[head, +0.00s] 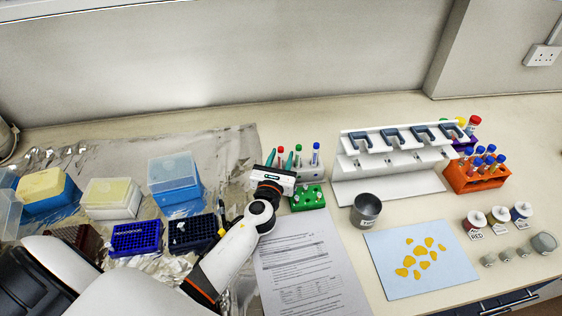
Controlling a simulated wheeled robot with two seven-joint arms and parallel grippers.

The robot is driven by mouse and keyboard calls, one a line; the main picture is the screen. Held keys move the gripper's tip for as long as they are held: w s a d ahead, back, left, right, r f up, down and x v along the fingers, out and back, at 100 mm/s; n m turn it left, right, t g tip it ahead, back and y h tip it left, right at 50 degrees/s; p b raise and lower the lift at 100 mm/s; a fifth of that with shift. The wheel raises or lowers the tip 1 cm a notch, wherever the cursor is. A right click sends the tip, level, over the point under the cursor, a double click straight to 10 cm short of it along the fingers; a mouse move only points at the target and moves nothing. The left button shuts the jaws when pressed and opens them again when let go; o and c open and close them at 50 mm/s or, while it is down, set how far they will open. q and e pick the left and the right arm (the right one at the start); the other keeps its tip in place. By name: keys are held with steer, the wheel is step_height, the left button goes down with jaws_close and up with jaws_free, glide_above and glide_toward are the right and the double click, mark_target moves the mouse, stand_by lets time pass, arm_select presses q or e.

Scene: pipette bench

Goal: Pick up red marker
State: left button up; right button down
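The red marker (281,151) stands upright in a pale holder behind my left gripper; only its red cap and a little of its body show. A green-capped marker (298,149) and a blue-capped marker (316,148) stand to its right. My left gripper (280,158) points away toward the holder, with its two teal fingertips spread apart. The red cap appears between the fingertips, with gaps visible on both sides. The gripper's white body hides the lower part of the red marker. My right gripper is not in view.
A green tube rack (308,198) sits close to the gripper's right. A white pipette stand (375,183) and an orange rack (477,179) are further right. A metal cup (366,212), printed paper (308,262) and blue sheet (390,286) lie nearer. Tip boxes (175,184) stand left.

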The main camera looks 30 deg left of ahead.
arm_select(q)
steer(key=shift+s+r, duration=0.1)
steer(key=shift+c, duration=0.7)
jaws_close()
step_height(320, 180, up, 9)
steer(key=p, duration=0.4)
steer(key=shift+r, duration=0.5)
